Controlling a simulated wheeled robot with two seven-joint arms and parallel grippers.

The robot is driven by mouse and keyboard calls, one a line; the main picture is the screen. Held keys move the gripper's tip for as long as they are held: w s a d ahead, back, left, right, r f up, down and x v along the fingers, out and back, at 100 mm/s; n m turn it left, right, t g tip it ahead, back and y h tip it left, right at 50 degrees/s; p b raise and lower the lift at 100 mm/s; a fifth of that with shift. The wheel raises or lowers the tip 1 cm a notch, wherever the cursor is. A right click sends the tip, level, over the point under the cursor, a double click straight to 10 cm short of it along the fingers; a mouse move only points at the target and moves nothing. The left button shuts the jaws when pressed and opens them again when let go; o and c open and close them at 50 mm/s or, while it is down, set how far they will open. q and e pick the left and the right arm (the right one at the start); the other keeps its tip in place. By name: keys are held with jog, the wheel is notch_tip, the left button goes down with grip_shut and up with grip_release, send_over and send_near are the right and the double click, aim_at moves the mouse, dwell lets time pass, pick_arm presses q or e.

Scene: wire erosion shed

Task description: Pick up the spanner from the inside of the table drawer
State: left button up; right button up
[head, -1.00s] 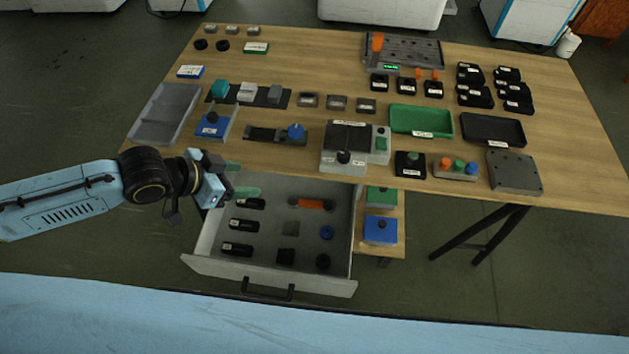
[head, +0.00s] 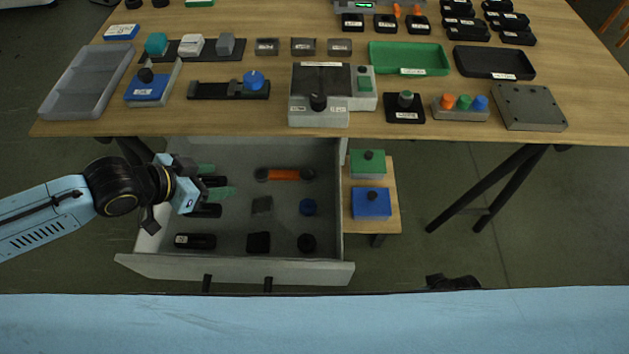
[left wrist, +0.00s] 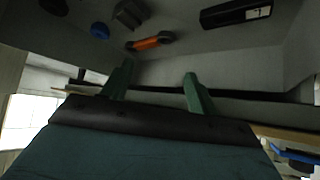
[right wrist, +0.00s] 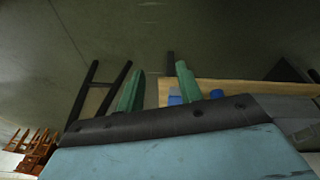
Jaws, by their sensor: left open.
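The spanner (head: 284,174), an orange bar with dark ends, lies near the back of the open table drawer (head: 330,270). The spanner also shows in the left wrist view (left wrist: 148,43), beyond my fingers and apart from them. My left gripper (head: 215,181) is open and empty over the left side of the drawer, left of the spanner. My right gripper (right wrist: 160,88) is open and empty in the right wrist view, outside the drawer.
The drawer also holds black blocks (head: 195,241), a blue round part (head: 308,207) and a dark round part (head: 306,242). The tabletop (head: 300,122) overhangs the drawer's back. A side shelf (head: 388,222) with a blue box (head: 371,204) and green box (head: 368,164) stands right of the drawer.

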pick_arm(q)
jog(key=b, duration=0.3)
send_near(256, 179)
jog(key=d, duration=0.1)
jog(key=w+d+f, duration=0.1)
jog(key=shift+w+d, duration=0.2)
jog(key=shift+d, duration=0.15)
jog(key=shift+w+d+f, duration=0.3)
jog(key=shift+w+f, duration=0.1)
jog(key=shift+f, duration=0.1)
jog(key=b+x, duration=0.1)
jog(key=x, duration=0.1)
jog(key=b+x, duration=0.1)
jog(key=shift+w+f+b, duration=0.3)
jog(key=shift+f+b, duration=0.1)
jog(key=shift+w+d+f, duration=0.2)
jog(key=shift+w+f, duration=0.05)
jog(key=shift+f, duration=0.05)
pick_arm(e)
jog(key=a+r, duration=0.3)
jog(key=r, duration=0.4)
jog(key=a+r+t+y, duration=0.1)
jog(key=a+r, duration=0.2)
jog(key=r, duration=0.5)
jog(key=shift+w, duration=0.35)
jog(key=shift+d, duration=0.1)
pick_arm(q)
jog(key=c, duration=1.1)
